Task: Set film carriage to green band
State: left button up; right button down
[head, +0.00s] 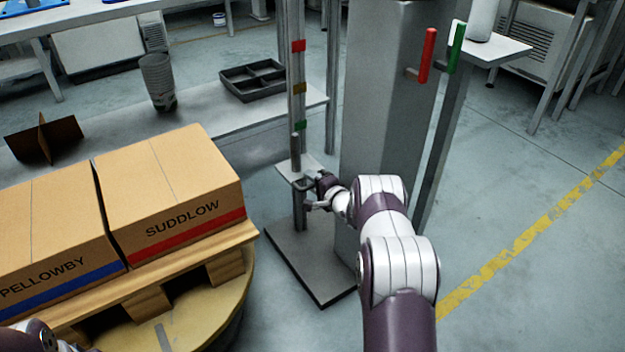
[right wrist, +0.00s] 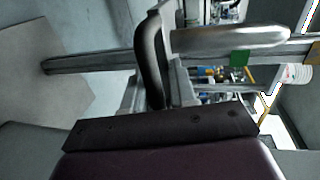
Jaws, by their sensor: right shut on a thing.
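The film carriage (head: 296,170) is a grey plate with a short upright cylinder, mounted on a slim metal post (head: 298,65). The post has a red band (head: 298,46), a yellow band (head: 299,88) and, lowest, a green band (head: 300,125). The carriage plate sits below the green band. My right gripper (head: 314,194) is at the carriage's near right side, shut on its handle. In the right wrist view the dark curved handle (right wrist: 151,60) is in front of the gripper, with the silver cylinder (right wrist: 230,40) and green band (right wrist: 238,59) beyond. The left gripper cannot be made out.
Two cartons, SUDDLOW (head: 170,185) and PELLOWBY (head: 50,235), stand on a pallet at left. A wide grey column (head: 380,100) is right of the post. A bench behind holds a black tray (head: 252,80) and stacked cups (head: 158,80).

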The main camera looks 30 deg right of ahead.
jog(key=shift+s+a+f, duration=0.1)
jog(key=shift+s+f, duration=0.15)
jog(key=shift+f, duration=0.45)
jog(key=c, duration=1.1)
grip_release()
jog(key=shift+f, duration=0.1)
jog(key=shift+r, duration=0.25)
jog(key=p+v, duration=0.2)
jog(key=v, duration=0.2)
jog(key=p+v, duration=0.2)
jog(key=v, duration=0.2)
jog(key=p+v, duration=0.3)
jog(key=v, duration=0.1)
jog(key=shift+s+r, duration=0.15)
jog(key=shift+r, duration=0.2)
